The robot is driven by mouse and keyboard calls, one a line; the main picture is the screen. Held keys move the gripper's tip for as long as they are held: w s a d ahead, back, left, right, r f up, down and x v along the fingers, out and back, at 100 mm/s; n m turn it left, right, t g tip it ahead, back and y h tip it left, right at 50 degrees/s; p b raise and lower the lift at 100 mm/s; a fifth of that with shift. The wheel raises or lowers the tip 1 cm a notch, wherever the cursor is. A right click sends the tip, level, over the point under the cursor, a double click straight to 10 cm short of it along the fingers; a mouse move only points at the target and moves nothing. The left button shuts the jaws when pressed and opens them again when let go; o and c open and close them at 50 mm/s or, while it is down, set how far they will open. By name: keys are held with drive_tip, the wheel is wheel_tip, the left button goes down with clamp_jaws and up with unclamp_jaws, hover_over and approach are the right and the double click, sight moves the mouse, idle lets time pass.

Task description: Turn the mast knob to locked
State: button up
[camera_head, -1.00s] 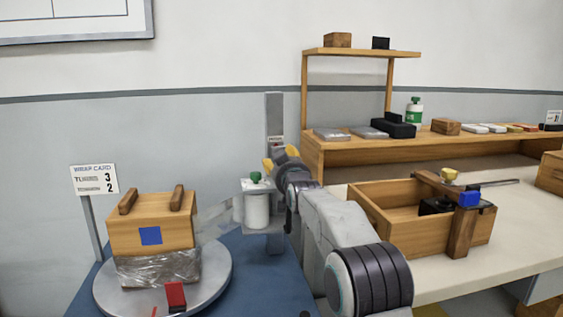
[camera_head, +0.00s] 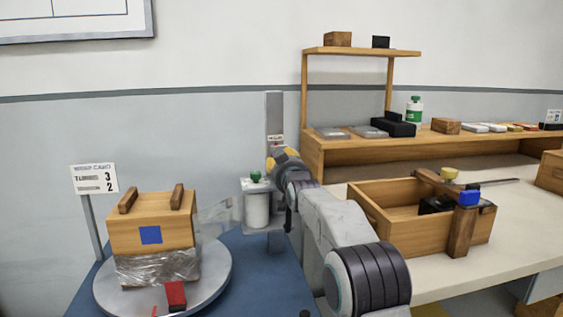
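The mast (camera_head: 274,115) is a grey upright post behind the blue base, with a small label on its front. My gripper (camera_head: 279,159), with yellow parts at its end, is up against the mast just below this label. My gripper and wrist cover that part of the mast, so the mast knob cannot be made out. Whether the fingers are open or shut on the knob cannot be told. A white film roll (camera_head: 257,209) with a green top knob (camera_head: 256,176) stands on a carriage beside the mast, left of my gripper.
A wooden box (camera_head: 125,236) with clear film around its lower part sits on a round turntable (camera_head: 215,285). A red block (camera_head: 176,295) is at the turntable's front. A wrap card (camera_head: 94,179) stands behind. The workbench (camera_head: 420,266) at right holds an open wooden crate (camera_head: 375,222).

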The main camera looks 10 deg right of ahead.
drive_tip(key=shift+r, duration=0.2)
clamp_jaws()
